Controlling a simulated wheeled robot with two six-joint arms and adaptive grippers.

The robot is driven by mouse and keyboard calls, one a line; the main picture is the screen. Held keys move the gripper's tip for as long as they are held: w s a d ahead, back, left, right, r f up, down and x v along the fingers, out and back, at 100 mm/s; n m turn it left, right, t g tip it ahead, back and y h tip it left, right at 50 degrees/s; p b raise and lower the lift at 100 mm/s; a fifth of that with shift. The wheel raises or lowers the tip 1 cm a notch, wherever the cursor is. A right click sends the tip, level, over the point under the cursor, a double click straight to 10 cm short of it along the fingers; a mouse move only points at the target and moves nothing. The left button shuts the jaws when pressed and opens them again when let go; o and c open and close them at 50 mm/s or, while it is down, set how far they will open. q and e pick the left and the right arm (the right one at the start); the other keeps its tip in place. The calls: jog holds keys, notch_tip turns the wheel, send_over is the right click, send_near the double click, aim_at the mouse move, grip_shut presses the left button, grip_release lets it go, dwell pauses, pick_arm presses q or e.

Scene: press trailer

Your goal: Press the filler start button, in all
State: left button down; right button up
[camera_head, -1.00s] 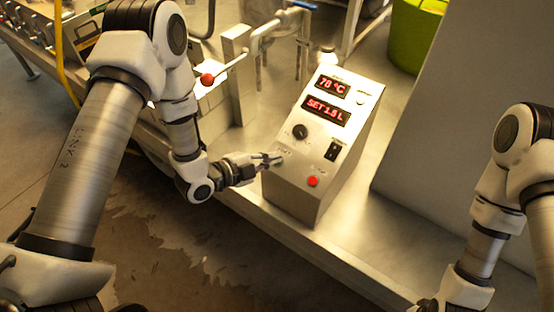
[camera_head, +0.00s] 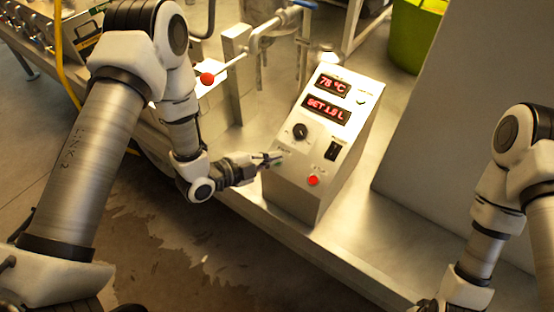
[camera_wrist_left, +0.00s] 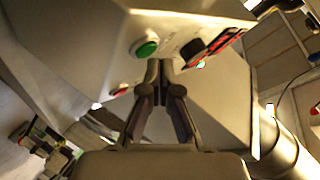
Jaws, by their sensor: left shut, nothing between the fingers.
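The filler control box (camera_head: 315,204) is a metal box with a sloped panel, red displays reading 78 °C and SET 1.8 L, a black knob (camera_head: 300,131), a black switch (camera_head: 332,151) and a red button (camera_head: 313,180). The green start button (camera_wrist_left: 146,48) shows in the left wrist view, just beyond my fingertips; the gripper largely hides it in the head view. My left gripper (camera_head: 275,158) is shut and empty at the panel's lower left. Whether it touches the button is unclear. My right gripper is out of view.
The box stands on a metal deck (camera_head: 350,240) near its front edge. A lever with a red ball (camera_head: 207,79) and pipework stand behind my left arm. A green bin (camera_head: 417,35) is at the back; a grey wall panel (camera_head: 460,110) is at right.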

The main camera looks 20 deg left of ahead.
pick_arm(q)
jog(key=shift+w+d+f+b, duration=0.1)
jog(key=shift+w+f+b, duration=0.2)
jog(key=shift+f+b, duration=0.15)
dwell(0.6)
dwell(0.4)
jog(key=shift+s+r+p, duration=0.4)
jog(key=shift+r+p, duration=0.2)
jog(key=shift+r, duration=0.1)
jog(key=r+p, duration=0.1)
jog(key=s+r+p, duration=0.1)
jog(key=r, duration=0.1)
jog(key=s+a+r+p, duration=0.1)
jog(key=shift+s+r, duration=0.1)
jog(key=shift+r, duration=0.1)
dwell(0.6)
